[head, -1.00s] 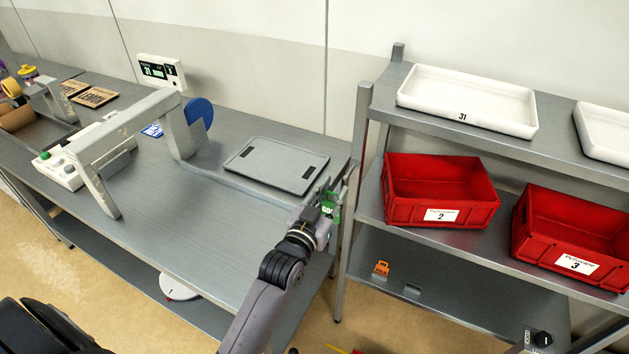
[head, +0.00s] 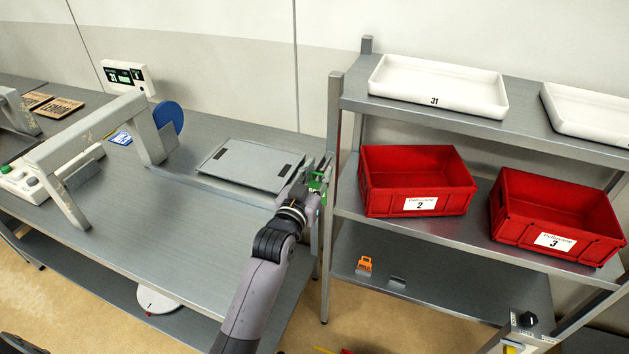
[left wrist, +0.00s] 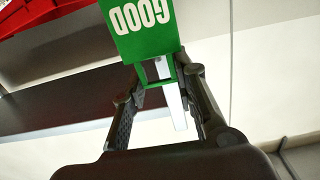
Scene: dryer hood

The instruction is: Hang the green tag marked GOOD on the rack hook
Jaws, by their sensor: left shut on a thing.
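The green tag (head: 319,181) is in my left gripper (head: 316,186), beside the front left post of the shelf rack (head: 331,130). In the left wrist view the tag (left wrist: 145,25) shows white letters GOOD upside down, and its narrow open-framed end lies between the two fingers of my left gripper (left wrist: 160,78). The gripper is shut on it. A pale metal strip (left wrist: 174,105) shows at the tag's frame; I cannot tell whether it passes through it. I cannot make out the rack hook clearly in the head view. My right gripper is not in view.
Red bins (head: 415,182) and (head: 555,220) stand on the middle shelf, with white trays (head: 440,88) above. An orange piece (head: 364,264) sits on the lower shelf. A grey plate (head: 250,165) lies on the workbench (head: 140,220) left of my gripper.

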